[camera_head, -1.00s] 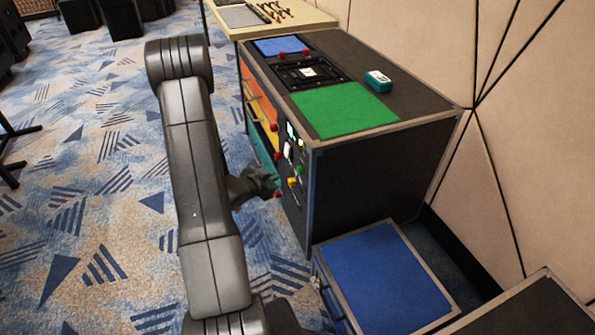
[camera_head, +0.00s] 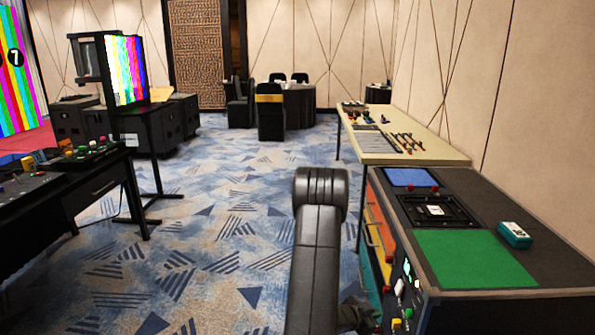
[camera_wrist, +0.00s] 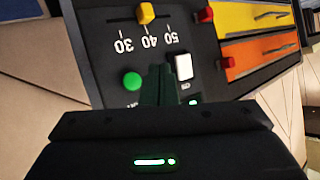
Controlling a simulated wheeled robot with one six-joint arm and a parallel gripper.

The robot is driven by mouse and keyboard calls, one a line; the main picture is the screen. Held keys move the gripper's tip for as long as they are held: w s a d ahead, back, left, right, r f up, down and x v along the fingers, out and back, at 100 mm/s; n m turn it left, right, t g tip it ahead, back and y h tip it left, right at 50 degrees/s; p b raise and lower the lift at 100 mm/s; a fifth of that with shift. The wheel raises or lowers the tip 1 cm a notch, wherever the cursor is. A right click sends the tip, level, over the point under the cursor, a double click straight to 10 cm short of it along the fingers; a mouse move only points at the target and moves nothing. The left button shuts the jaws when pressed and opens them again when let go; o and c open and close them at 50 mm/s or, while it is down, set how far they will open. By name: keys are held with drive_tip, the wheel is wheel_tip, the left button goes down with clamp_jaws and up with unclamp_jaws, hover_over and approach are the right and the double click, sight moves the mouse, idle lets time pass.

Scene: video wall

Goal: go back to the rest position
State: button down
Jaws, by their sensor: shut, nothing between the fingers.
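My gripper (camera_wrist: 158,75) is shut and empty in the wrist view, its dark fingers in front of a black control panel (camera_wrist: 100,50). The panel carries a yellow slider knob (camera_wrist: 146,13) near the mark 40, a green button (camera_wrist: 132,81) and a white switch (camera_wrist: 184,66). I cannot tell whether the fingertips touch the panel. In the head view, my gripper shows only as a dark shape low beside the cabinet's front, partly hidden by my arm.
The dark cabinet (camera_head: 555,235) at right bears a green mat (camera_head: 462,257), a blue mat (camera_head: 408,177) and a teal box (camera_head: 514,235). A pale table (camera_head: 440,150) stands behind it. A black desk (camera_head: 70,190) stands at left. Carpet between them is open.

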drive_tip(key=a, duration=0.2)
drive_tip(key=shift+a, duration=0.4)
drive_tip(key=shift+d, duration=0.1)
